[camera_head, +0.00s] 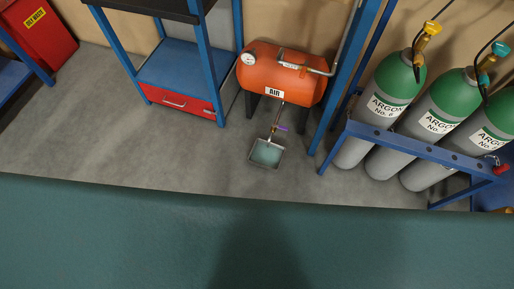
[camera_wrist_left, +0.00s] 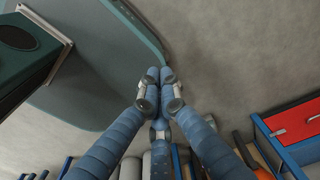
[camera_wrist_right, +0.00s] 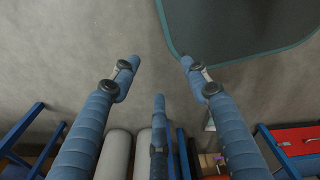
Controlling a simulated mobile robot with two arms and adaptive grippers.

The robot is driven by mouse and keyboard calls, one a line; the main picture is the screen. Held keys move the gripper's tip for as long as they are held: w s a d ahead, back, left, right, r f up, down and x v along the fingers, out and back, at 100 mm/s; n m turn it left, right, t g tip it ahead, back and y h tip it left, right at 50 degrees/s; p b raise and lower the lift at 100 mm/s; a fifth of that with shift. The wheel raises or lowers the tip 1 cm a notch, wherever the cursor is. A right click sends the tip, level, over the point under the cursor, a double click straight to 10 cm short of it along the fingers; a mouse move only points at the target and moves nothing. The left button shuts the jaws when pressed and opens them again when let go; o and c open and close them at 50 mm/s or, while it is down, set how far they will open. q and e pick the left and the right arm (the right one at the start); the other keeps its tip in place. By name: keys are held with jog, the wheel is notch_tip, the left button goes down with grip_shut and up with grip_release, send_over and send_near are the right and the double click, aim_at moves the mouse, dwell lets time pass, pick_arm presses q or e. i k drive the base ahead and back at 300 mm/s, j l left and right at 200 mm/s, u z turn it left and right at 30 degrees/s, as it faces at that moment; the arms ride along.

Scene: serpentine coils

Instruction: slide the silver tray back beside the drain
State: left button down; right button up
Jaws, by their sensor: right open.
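The silver tray (camera_head: 251,160) is a small square pan on the floor below the orange air tank, with pale greenish liquid in it. Neither gripper shows in the head view. My left gripper (camera_wrist_left: 159,74) has its fingertips together with nothing visible between them. My right gripper (camera_wrist_right: 160,63) has its fingers spread and empty, over bare floor. A pale sliver, probably the tray (camera_wrist_right: 209,123), shows beside its right finger, mostly hidden.
The orange air tank (camera_head: 262,66) stands on dark legs by the wall. A blue shelf with a red drawer (camera_head: 180,101) is left of it. A blue rack (camera_head: 428,145) with green-topped argon cylinders (camera_head: 393,80) is at right. Floor in front of the tray is clear.

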aim_at(271, 158)
jog(key=i+j+z, duration=0.1)
jog(key=i+j, duration=0.15)
jog(key=i+j+z, duration=0.1)
jog(key=j, duration=0.25)
jog(key=i+j+z, duration=0.1)
jog(key=i+j, duration=0.2)
jog(key=i+j+z, duration=0.15)
jog(key=j, duration=0.25)
jog(key=i+j+z, duration=0.1)
jog(key=i+j, duration=0.15)
jog(key=i+j+z, duration=0.1)
jog(key=j, duration=0.35)
jog(key=i, duration=0.05)
